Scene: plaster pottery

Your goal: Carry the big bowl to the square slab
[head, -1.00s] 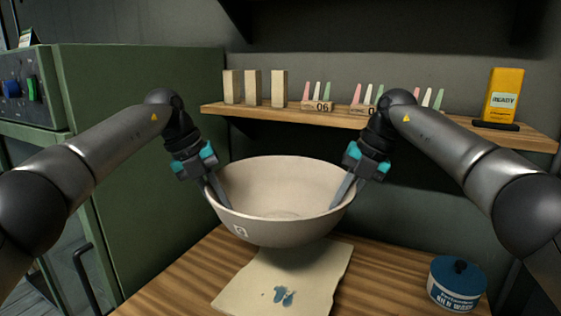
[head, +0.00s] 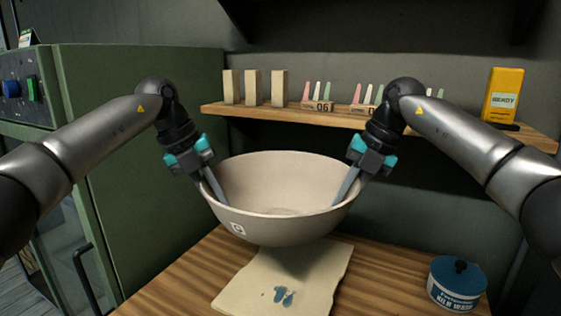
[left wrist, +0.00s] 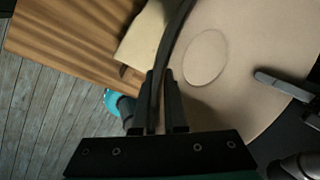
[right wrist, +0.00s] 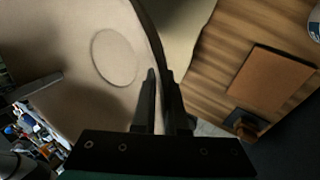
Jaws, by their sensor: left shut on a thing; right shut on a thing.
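The big cream bowl (head: 280,230) hangs level above the table, with a small printed mark on its front. My left gripper (head: 211,186) is shut on its left rim, one finger inside the wall; the grip also shows in the left wrist view (left wrist: 167,85). My right gripper (head: 350,186) is shut on the right rim, likewise in the right wrist view (right wrist: 160,85). A flat brown slab (right wrist: 257,80) with square corners lies on the table in the right wrist view; the head view does not show it.
A cream mat (head: 262,278) with blue stains lies under the bowl on the wooden table (head: 385,290). A blue jar (head: 457,284) stands at right. A shelf (head: 262,112) with blocks and tools runs behind; a green cabinet (head: 150,150) stands left.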

